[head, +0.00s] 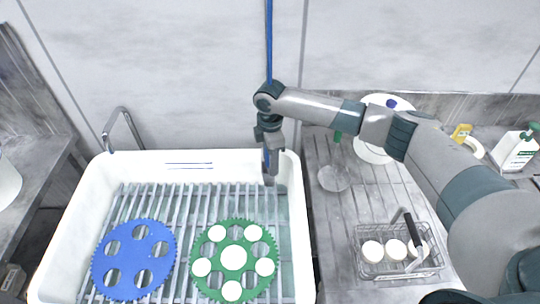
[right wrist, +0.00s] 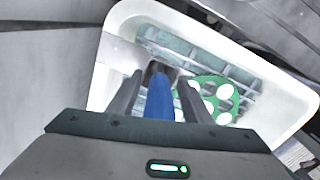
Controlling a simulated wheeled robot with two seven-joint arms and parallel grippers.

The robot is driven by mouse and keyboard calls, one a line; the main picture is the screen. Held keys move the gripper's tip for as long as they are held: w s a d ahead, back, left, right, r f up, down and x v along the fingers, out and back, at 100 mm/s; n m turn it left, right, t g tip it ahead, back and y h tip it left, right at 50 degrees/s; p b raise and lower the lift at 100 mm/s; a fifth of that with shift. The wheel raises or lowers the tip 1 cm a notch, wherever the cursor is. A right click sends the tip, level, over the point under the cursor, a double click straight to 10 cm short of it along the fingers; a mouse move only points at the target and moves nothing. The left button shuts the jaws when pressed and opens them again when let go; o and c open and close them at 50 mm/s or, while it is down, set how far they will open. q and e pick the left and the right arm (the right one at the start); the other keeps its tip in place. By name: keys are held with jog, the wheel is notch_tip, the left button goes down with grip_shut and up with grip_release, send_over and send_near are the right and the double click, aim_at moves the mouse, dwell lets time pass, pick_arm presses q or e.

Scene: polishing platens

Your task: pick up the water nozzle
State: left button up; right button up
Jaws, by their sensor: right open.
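The water nozzle hangs on a blue hose (head: 269,45) that comes down from above the back of the white sink. My right gripper (head: 269,172) points down over the sink's back right corner, with a blue part showing between its fingers. In the right wrist view the blue nozzle (right wrist: 159,98) stands between the two dark fingers of my right gripper (right wrist: 159,85), which are open on either side of it. A dark piece shows at the blue part's far end. Much of the nozzle is hidden by the gripper in the head view. My left gripper is not in view.
The white sink (head: 302,250) holds a slatted rack with a blue toothed disc (head: 133,232) and a green toothed disc (head: 234,231) bearing several white rounds. A faucet (head: 122,113) stands at the back left. A wire basket (head: 372,270) with white pieces sits at right.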

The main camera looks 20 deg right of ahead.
jog(key=shift+c, duration=0.6)
jog(key=c, duration=1)
jog(key=shift+r+b, duration=0.3)
jog(key=shift+r, duration=0.25)
notch_tip(320, 180, up, 8)
jog(key=shift+f+b, duration=0.25)
jog(key=shift+b, duration=1)
jog(key=shift+r, duration=0.75)
